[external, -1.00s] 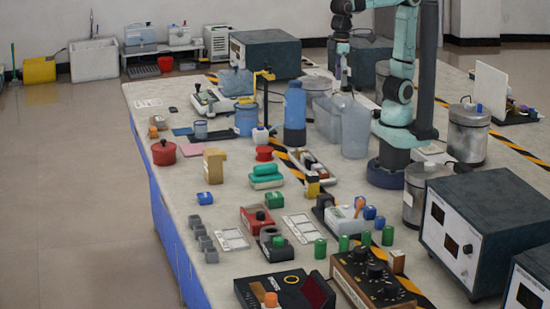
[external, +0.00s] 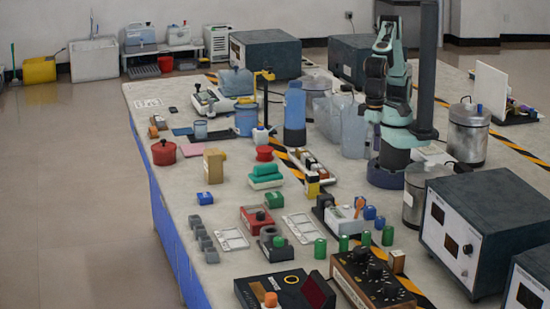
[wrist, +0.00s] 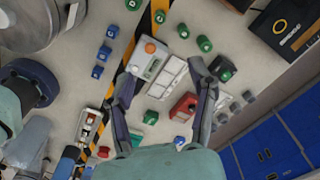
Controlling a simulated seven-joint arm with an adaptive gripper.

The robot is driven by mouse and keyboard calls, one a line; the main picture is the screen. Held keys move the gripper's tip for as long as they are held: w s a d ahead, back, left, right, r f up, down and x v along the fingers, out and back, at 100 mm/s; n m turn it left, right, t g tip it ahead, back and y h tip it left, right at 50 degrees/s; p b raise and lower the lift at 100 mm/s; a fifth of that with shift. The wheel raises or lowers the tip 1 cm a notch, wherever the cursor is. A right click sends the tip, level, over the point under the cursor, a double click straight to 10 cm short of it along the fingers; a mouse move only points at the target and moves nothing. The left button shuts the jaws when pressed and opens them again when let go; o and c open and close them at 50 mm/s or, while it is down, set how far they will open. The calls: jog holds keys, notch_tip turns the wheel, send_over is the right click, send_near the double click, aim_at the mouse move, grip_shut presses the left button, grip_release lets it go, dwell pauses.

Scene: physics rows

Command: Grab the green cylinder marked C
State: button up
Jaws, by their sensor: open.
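Several green cylinders stand in a row on the near table: a left one (external: 320,248), two middle ones (external: 343,243) (external: 366,238) and a right one (external: 388,235). Their letters are too small to read, so I cannot tell which is C. In the wrist view the row runs along the top, with cylinders (wrist: 205,44), (wrist: 183,31), (wrist: 158,16) and one at the edge (wrist: 133,4). My gripper (wrist: 161,75) is open and empty, high above the table and apart from the cylinders. Its fingers are hard to make out in the external view.
A black knob box (external: 368,282) lies in front, and a large dark instrument (external: 485,230) is to the right.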

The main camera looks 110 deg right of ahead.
aim_at(367, 233)
notch_tip(367, 233, down, 24)
jog(key=shift+f, duration=0.15)
grip_shut()
